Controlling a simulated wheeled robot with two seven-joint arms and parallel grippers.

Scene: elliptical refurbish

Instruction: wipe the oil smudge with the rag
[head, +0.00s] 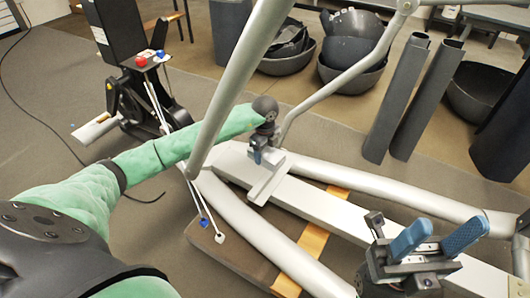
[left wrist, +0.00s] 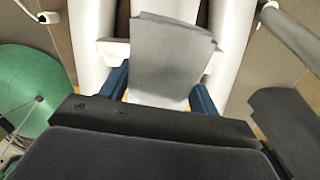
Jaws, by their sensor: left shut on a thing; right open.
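The grey rag (head: 268,184) is held by my left gripper (head: 264,158) above the pale central beam of the elliptical frame (head: 320,205). In the left wrist view the rag (left wrist: 172,50) hangs between the blue fingers of my left gripper (left wrist: 160,92), over white frame parts. Whether the rag touches the beam is unclear. My right gripper (head: 436,241) is open and empty, with its blue fingers apart, at the lower right above the frame. I cannot make out an oil smudge in either view; the rag, arms and tubes cover parts of the frame.
Sloping silver tubes (head: 232,85) rise close to my left arm. Dark tubs (head: 350,45) and two upright dark tubes (head: 397,100) stand behind the frame. A black machine part (head: 120,50) stands at upper left. Thin rods with blue and white tips (head: 204,222) hang near the frame.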

